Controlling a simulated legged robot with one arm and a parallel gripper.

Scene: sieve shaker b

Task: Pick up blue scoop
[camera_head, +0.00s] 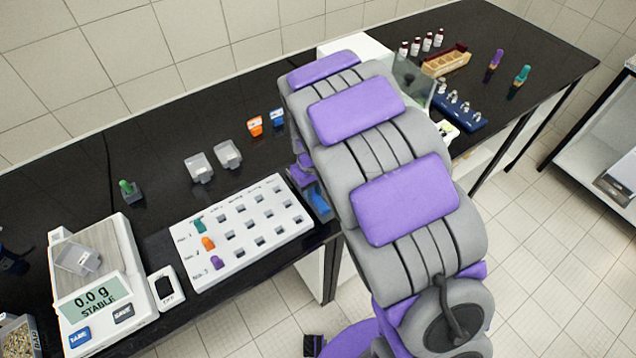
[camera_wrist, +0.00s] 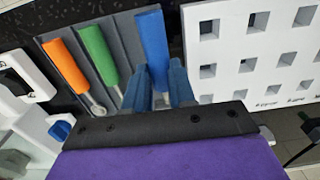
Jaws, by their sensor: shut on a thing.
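The blue scoop (camera_wrist: 152,45) shows by its blue handle in the wrist view, beside an orange-handled scoop (camera_wrist: 65,63) and a green-handled scoop (camera_wrist: 92,48). All three lie along a dark grey holder (camera_wrist: 122,40). My gripper (camera_wrist: 160,74) is shut on the blue scoop near the lower end of its visible handle. The fingers hide the scoop's lower part, and I cannot tell whether it is clear of the holder.
A white board with square holes (camera_head: 245,230) stands right beside the holder, close to my gripper. A balance (camera_head: 105,285) is at the left of the black bench (camera_head: 150,160). Two clear cups (camera_head: 213,162) stand behind the board. Small bottles (camera_head: 422,43) are at the far right.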

